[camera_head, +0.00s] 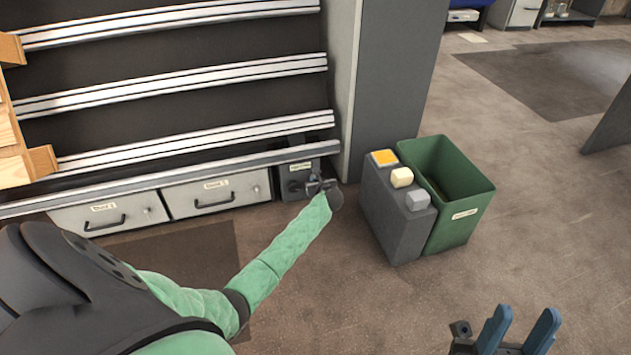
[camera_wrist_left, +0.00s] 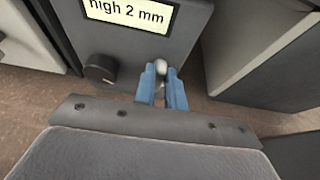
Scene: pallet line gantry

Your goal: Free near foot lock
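A dark grey box (camera_head: 298,166) with a small label stands low at the right end of the rack, beside the drawers. In the left wrist view this box (camera_wrist_left: 135,45) shows a label reading "high 2 mm", a dark round knob (camera_wrist_left: 100,69) and a small pale ball-ended handle (camera_wrist_left: 160,67). My left gripper (camera_head: 323,186) is at the box's front. Its blue fingers (camera_wrist_left: 162,86) are close together, one on each side of the pale handle, and look shut on it. My right gripper (camera_head: 520,322) is open and empty at the lower right.
Two labelled drawers (camera_head: 215,196) sit under the silver rack rails (camera_head: 180,80). A grey post (camera_head: 395,70) rises right of the box. A grey block with coloured buttons (camera_head: 393,220) and a green bin (camera_head: 470,225) stand on the floor. Floor to the right is clear.

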